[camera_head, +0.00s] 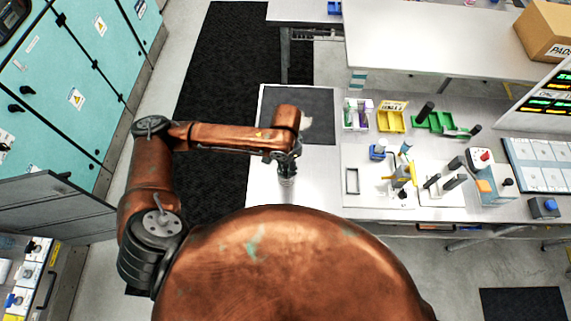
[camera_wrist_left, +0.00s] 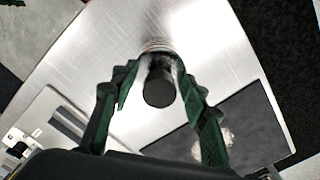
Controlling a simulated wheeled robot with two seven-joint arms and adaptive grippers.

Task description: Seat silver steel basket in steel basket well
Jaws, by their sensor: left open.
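My left gripper (camera_head: 287,170) points down over the left part of the bench. In the left wrist view its green fingers (camera_wrist_left: 155,72) are spread apart. Between and just beyond their tips is a silver ribbed thing, probably the silver steel basket (camera_wrist_left: 155,46), with a dark cylindrical handle (camera_wrist_left: 160,88) pointing toward the camera. In the head view a small grey cylinder, probably the same basket (camera_head: 287,182), shows just below the fingers. I cannot tell whether the fingers touch it. I cannot pick out the steel basket well for certain. My right gripper is not in view.
A dark mat (camera_head: 312,120) lies on the bench behind my left gripper. Bare bench surrounds the grey cylinder.

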